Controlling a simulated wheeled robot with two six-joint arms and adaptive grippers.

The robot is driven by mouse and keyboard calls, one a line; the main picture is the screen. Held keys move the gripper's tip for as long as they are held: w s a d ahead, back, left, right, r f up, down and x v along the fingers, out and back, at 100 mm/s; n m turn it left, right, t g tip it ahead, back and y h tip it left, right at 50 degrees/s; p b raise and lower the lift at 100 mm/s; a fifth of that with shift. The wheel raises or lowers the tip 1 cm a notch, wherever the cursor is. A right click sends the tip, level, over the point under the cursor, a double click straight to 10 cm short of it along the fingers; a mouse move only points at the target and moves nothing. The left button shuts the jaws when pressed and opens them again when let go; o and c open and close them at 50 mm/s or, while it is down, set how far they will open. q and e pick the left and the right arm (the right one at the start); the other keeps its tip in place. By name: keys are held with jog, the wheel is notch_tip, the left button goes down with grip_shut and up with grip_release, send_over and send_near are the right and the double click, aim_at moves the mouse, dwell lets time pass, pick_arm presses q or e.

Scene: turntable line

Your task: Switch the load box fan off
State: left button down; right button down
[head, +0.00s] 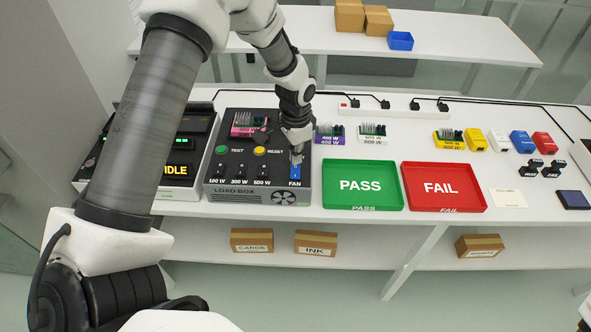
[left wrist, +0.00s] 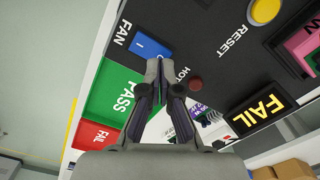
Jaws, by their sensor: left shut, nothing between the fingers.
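The load box (head: 243,160) is a dark grey case with a row of black switches and a blue FAN switch (head: 295,172) at its right end, above a fan grille (head: 284,198). My left gripper (head: 296,157) is shut and empty, pointing down at the upper end of the blue switch. In the left wrist view the blue switch (left wrist: 148,46) shows a white "I" mark beside the FAN label. The shut fingertips (left wrist: 158,66) are at its edge and cover part of it; I cannot tell whether they touch, nor which way the rocker tilts.
A lit FAIL display (left wrist: 263,108) shows in the wrist view. Green PASS (head: 363,207) and red FAIL (head: 445,209) trays lie right of the box. A tester reading IDLE (head: 180,170) stands left.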

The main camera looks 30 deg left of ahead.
aim_at(296, 167)
pick_arm(q)
jog(key=shift+f+b, duration=0.55)
jog(key=shift+f, duration=0.6)
dwell(0.9)
jog(key=shift+r, duration=0.1)
notch_tip(296, 167, up, 7)
jog(key=p, duration=0.6)
dwell(0.4)
